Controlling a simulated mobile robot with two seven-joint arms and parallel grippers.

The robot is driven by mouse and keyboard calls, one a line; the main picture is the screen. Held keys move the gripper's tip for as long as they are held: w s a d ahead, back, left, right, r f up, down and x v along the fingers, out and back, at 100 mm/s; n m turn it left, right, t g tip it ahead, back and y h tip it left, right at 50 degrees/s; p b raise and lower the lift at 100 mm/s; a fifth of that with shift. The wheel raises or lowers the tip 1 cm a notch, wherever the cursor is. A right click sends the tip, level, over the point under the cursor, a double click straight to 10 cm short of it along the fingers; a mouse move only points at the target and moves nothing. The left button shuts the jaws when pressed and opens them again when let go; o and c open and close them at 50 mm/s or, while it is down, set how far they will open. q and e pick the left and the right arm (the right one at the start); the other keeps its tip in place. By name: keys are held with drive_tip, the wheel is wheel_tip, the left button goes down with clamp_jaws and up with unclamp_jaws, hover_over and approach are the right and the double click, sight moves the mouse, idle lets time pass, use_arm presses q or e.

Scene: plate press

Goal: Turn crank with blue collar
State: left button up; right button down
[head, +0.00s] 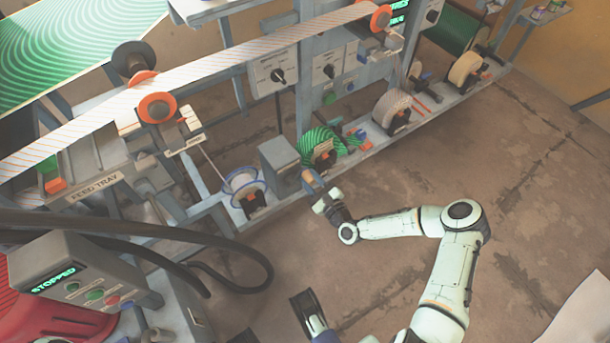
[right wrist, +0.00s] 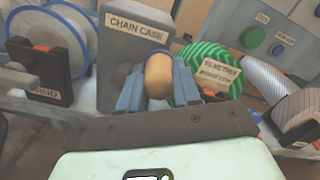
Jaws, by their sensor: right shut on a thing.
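My right gripper (head: 314,186) reaches the machine's front rail beside the grey chain case. In the right wrist view its two blue-grey fingers (right wrist: 158,86) are shut on a tan, rounded crank handle (right wrist: 158,72), in front of the case labelled CHAIN CASE (right wrist: 135,40). The handle shows as a small orange-brown piece in the head view (head: 308,177).
A blue-rimmed spool (head: 243,180) stands left of the chain case (head: 280,157), and a green striped roll (head: 318,145) right of it. More rolls line the rail further right. A control box reading STOPPED (head: 75,275) is at lower left.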

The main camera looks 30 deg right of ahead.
use_arm(q)
drive_tip(key=shift+s+d+f, duration=0.1)
drive_tip(key=shift+d+f, duration=0.1)
drive_tip(key=shift+f, duration=0.2)
use_arm(e)
drive_tip(key=shift+d+f+m, duration=0.5)
drive_tip(key=shift+d+m, duration=0.05)
drive_tip(key=shift+m, duration=0.45)
drive_tip(key=c, duration=0.8)
unclamp_jaws()
drive_tip(key=shift+s+a, duration=0.1)
use_arm(q)
drive_tip(key=w+r+t+p, duration=0.1)
drive_tip(key=w+r+p, duration=0.1)
drive_tip(key=w+r, duration=0.2)
drive_tip(key=shift+w+d+r, duration=0.25)
drive_tip(key=shift+w+d, duration=0.15)
drive_tip(key=shift+w, duration=0.1)
use_arm(e)
drive_tip(key=s, duration=1.3)
drive_tip(key=shift+s+d, duration=0.1)
drive_tip(key=shift+d, duration=0.15)
